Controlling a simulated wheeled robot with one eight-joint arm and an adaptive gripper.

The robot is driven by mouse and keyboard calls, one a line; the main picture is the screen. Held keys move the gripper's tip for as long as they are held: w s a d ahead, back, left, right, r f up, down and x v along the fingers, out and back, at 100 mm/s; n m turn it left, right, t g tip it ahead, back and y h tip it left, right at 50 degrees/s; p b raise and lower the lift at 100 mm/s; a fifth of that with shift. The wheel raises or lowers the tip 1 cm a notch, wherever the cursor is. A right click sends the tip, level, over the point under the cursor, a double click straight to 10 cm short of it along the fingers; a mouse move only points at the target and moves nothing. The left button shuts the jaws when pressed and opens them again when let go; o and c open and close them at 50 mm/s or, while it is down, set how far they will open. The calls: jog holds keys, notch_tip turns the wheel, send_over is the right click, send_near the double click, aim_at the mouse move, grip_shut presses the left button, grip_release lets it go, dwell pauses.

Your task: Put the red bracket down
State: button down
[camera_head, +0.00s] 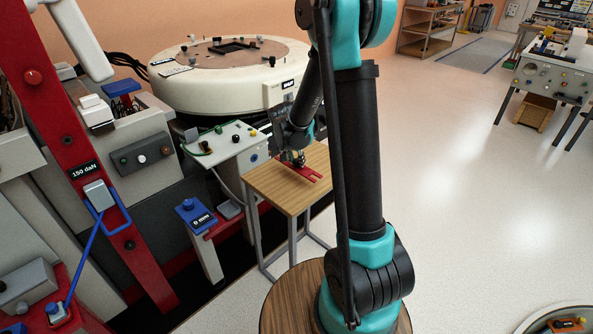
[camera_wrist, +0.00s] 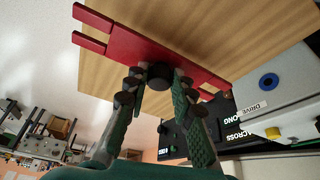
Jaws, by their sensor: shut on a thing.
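The red bracket (camera_head: 311,174) is a flat bar with a forked end, at the small wooden table (camera_head: 262,185). In the wrist view the bracket (camera_wrist: 128,43) lies across the wooden top (camera_wrist: 215,30), with its forked end at the upper left. My gripper (camera_head: 298,161) is over the bracket. In the wrist view my gripper (camera_wrist: 158,84) is shut on a dark round knob at the bracket's middle. I cannot tell whether the bracket touches the table top or is just above it. The fingers hide part of its far end.
A grey control box (camera_head: 226,143) with knobs stands close left of the table; its DRIVE panel (camera_wrist: 262,95) shows in the wrist view. A large round cream machine (camera_head: 228,75) stands behind. A red beam (camera_head: 95,150) is at the left.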

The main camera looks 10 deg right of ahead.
aim_at(296, 167)
jog(key=shift+f, duration=2.3)
jog(key=c, duration=1.3)
grip_release()
jog(key=v, duration=1.2)
jog(key=s+d+f+n+y, duration=0.1)
jog(key=s+d+n, duration=0.1)
jog(key=s, duration=0.6)
jog(key=s+d+f+n+y, duration=0.1)
jog(key=s+d+n, duration=0.1)
jog(key=s, duration=0.6)
jog(key=s+d+f+n, duration=0.1)
jog(key=s+d+n, duration=0.1)
jog(key=s, duration=0.6)
jog(key=shift+s+d+f+n+y, duration=0.2)
jog(key=shift+d+n+y, duration=0.2)
jog(key=shift+n, duration=0.2)
jog(key=shift+w, duration=0.1)
